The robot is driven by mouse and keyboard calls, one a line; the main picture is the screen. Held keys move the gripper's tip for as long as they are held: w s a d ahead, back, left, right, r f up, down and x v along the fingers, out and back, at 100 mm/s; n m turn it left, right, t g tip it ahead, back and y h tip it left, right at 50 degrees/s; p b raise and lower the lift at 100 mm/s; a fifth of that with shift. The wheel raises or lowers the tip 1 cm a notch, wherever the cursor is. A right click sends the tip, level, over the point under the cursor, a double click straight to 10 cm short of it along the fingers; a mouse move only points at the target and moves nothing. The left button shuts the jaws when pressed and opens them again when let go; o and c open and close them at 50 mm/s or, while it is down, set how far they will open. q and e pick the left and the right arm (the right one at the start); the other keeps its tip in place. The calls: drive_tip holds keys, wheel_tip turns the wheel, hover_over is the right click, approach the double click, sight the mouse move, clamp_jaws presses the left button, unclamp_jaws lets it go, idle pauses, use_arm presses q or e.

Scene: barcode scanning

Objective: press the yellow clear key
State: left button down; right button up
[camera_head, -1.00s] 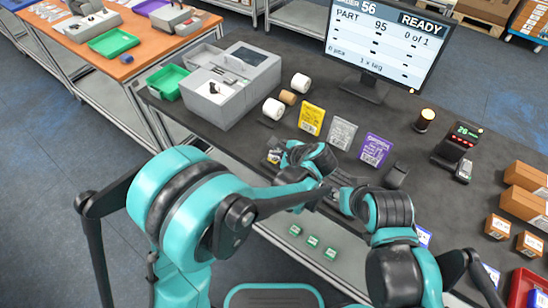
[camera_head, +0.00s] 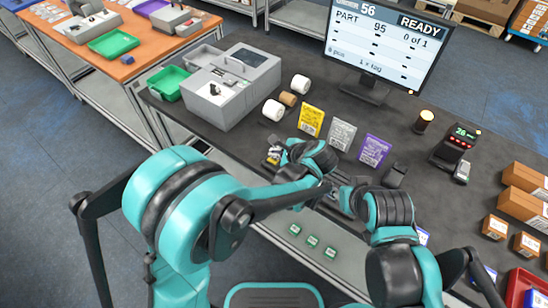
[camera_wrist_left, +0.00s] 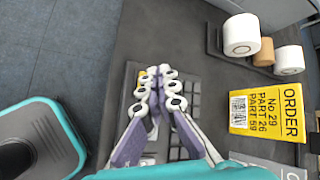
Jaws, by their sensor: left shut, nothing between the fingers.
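In the left wrist view a dark keypad (camera_wrist_left: 187,150) with rows of dark keys lies on the table beneath my left gripper (camera_wrist_left: 154,95). A small yellow patch (camera_wrist_left: 152,71), which looks like the yellow clear key, shows right at the fingertips and is mostly covered by them. The fingers are shut together and empty. I cannot tell whether they touch the key. In the head view my left gripper (camera_head: 274,156) is at the keypad's far left end, and my arms hide most of the keypad. My right arm shows, but its gripper cannot be made out.
Yellow (camera_head: 311,119), grey (camera_head: 342,134) and purple (camera_head: 375,150) order cards stand behind the keypad. Label rolls (camera_head: 274,110) and a grey printer (camera_head: 238,85) are to the left. A monitor (camera_head: 385,45) reads READY. A dark scanner (camera_head: 395,175) and cartons (camera_head: 524,205) are to the right.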

use_arm(q)
drive_tip(key=shift+r, duration=0.1)
wheel_tip(320, 180, up, 5)
drive_tip(key=p, duration=0.3)
drive_tip(key=shift+p, duration=0.35)
idle(0.5)
